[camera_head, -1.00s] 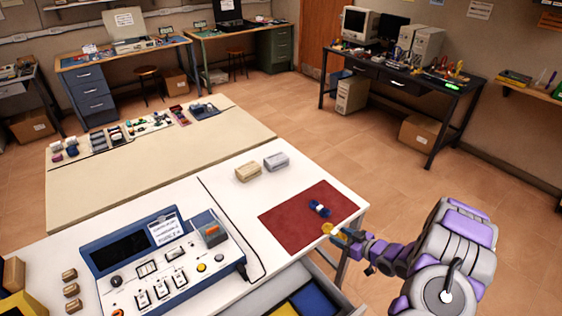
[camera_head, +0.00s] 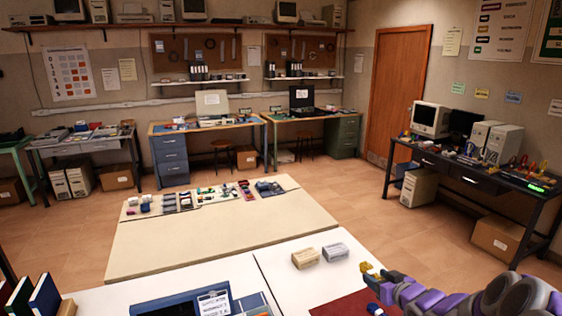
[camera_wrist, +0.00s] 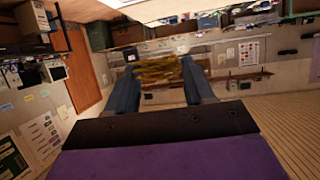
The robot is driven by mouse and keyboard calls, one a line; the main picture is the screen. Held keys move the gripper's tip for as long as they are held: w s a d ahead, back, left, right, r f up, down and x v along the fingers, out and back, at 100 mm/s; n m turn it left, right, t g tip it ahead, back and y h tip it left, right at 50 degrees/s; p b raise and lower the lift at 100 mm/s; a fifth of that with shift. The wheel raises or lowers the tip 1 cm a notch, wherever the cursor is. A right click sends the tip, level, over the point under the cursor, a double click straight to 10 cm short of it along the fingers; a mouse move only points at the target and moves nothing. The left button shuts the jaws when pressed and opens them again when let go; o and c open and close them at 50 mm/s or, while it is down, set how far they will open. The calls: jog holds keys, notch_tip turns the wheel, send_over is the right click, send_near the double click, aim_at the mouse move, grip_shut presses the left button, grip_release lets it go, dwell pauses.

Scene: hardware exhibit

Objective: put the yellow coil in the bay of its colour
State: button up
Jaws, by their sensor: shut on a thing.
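The yellow coil (camera_head: 369,267) is at the tip of my gripper (camera_head: 372,275), lifted above the white table near the red mat (camera_head: 335,307). In the wrist view the coil (camera_wrist: 158,69) sits between the two blue fingers, which are shut on it. A blue coil (camera_head: 376,309) lies on the red mat, partly cut off by the bottom edge. No coloured bay is in view now.
Two small blocks, one tan (camera_head: 305,257) and one grey (camera_head: 335,251), lie on the white table (camera_head: 290,275) left of my gripper. A blue-framed console (camera_head: 205,302) stands at the bottom. A beige table (camera_head: 200,245) lies beyond.

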jog(key=s+a+r, duration=0.3)
jog(key=a+r, duration=1)
jog(key=a, duration=0.2)
notch_tip(320, 180, down, 13)
jog(key=w+m+h, duration=0.2)
jog(key=m+h, duration=0.1)
jog(key=shift+w+d+t+h, duration=0.15)
jog(key=shift+w+t+h, duration=0.15)
jog(key=shift+w+h, duration=0.1)
